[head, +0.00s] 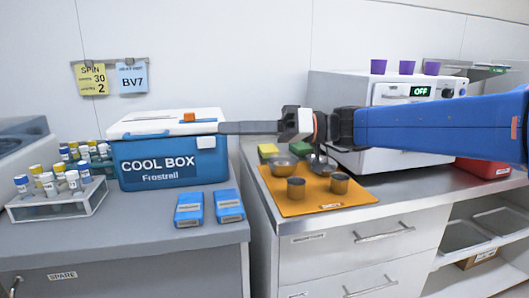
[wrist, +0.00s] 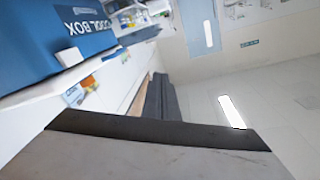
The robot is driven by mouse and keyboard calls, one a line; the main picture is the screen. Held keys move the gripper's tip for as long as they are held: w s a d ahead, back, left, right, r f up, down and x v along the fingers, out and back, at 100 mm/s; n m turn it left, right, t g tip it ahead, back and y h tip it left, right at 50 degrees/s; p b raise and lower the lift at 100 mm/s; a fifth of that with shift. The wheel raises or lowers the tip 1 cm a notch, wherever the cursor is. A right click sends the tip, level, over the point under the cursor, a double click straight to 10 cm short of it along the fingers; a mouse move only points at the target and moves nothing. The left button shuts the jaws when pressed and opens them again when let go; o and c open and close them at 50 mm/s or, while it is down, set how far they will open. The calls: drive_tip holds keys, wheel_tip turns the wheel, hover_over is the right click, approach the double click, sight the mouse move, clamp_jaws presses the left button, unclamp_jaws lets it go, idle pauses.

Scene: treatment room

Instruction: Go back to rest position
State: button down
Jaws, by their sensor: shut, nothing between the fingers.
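My gripper (head: 228,128) reaches in from the right in the head view, at the height of the cool box lid. Its thin dark fingers point left, lie together and hold nothing. Their tips appear at the right end of the blue cool box (head: 160,165) with its white lid (head: 160,122); I cannot tell whether they touch it. The lid looks shut, with an orange piece on top. In the wrist view, the dark fingers (wrist: 158,105) show in the middle and a large grey surface fills the bottom. The cool box (wrist: 50,35) is at the upper left, seen tilted.
Left counter: a rack of capped tubes (head: 60,205) and two blue packs (head: 208,208). Right counter: an orange tray (head: 310,208) with metal cups and bowls below my arm, and a white machine (head: 385,95) reading OFF with purple cups on top. A gap separates the counters.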

drive_tip(key=s+d+f+m+t+h, duration=0.2)
drive_tip(key=s+d+f+m+h, duration=0.15)
drive_tip(key=d+f, duration=0.45)
drive_tip(key=s+d+f+m+t+h, duration=0.1)
drive_tip(key=s+d+f+m+h, duration=0.3)
drive_tip(key=f, duration=0.7)
drive_tip(key=s+d+f+m+t+h, duration=0.1)
drive_tip(key=s+d+f+m+h, duration=0.1)
drive_tip(key=d, duration=0.5)
drive_tip(key=s+d+f+m+t+h, duration=0.1)
drive_tip(key=s+d+f+m+h, duration=0.1)
drive_tip(key=d+f+h, duration=0.3)
drive_tip(key=s+d+f+m+t+h, duration=0.1)
drive_tip(key=s+d+f+m+h, duration=0.1)
drive_tip(key=d+f, duration=0.5)
drive_tip(key=s+d+h, duration=0.1)
drive_tip(key=s+d, duration=0.1)
drive_tip(key=d, duration=0.2)
drive_tip(key=shift+s+t+h, duration=0.15)
drive_tip(key=shift+t+h, duration=0.2)
drive_tip(key=shift+t, duration=0.05)
drive_tip(key=shift+m, duration=0.25)
